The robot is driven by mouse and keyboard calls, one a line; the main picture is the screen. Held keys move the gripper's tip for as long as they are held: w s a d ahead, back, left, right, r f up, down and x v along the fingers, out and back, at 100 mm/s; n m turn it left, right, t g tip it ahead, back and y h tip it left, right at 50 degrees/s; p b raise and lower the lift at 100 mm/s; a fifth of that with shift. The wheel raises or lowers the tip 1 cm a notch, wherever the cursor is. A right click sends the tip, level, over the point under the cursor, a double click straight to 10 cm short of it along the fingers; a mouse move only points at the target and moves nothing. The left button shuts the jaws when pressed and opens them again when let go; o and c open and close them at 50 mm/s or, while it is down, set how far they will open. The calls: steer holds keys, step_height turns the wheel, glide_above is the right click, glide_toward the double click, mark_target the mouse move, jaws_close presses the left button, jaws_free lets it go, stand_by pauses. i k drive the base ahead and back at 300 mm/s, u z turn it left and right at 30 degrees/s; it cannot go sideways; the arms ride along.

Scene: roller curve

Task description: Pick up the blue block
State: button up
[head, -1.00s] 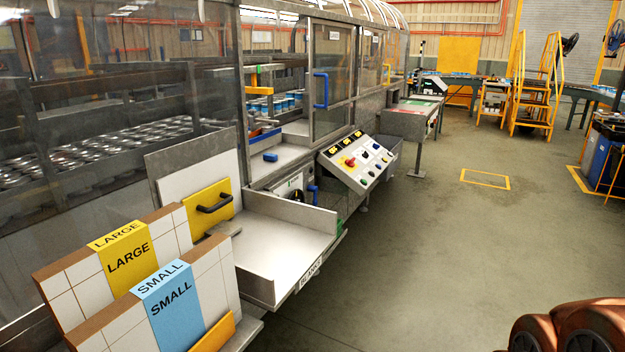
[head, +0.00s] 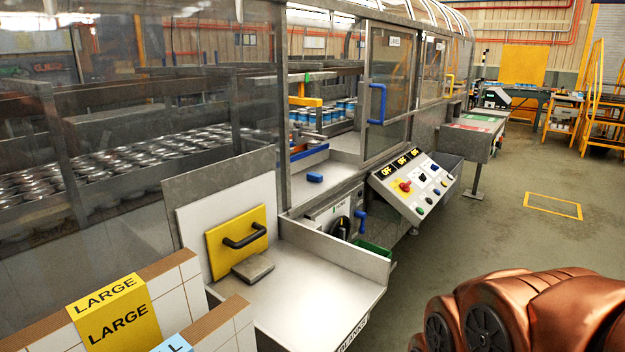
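A small blue block (head: 315,177) lies on the grey metal ledge (head: 335,172) inside the machine's opening, left of the glass door. A longer blue bar (head: 309,153) lies just behind it. My gripper is not in view. Only a copper-coloured part of my arm (head: 530,305) shows at the lower right, well apart from the block.
The glass door (head: 390,85) with a blue handle stands beside the opening. A sloped control panel (head: 412,185) juts out below it. A metal tray (head: 300,295) and a yellow plate with a black handle (head: 237,241) are in front.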

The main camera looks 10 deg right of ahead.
mark_target(311, 176)
steer(key=z, duration=1.3)
steer(key=i, duration=2.25)
steer(key=u, duration=3.4)
steer(key=i, duration=0.5)
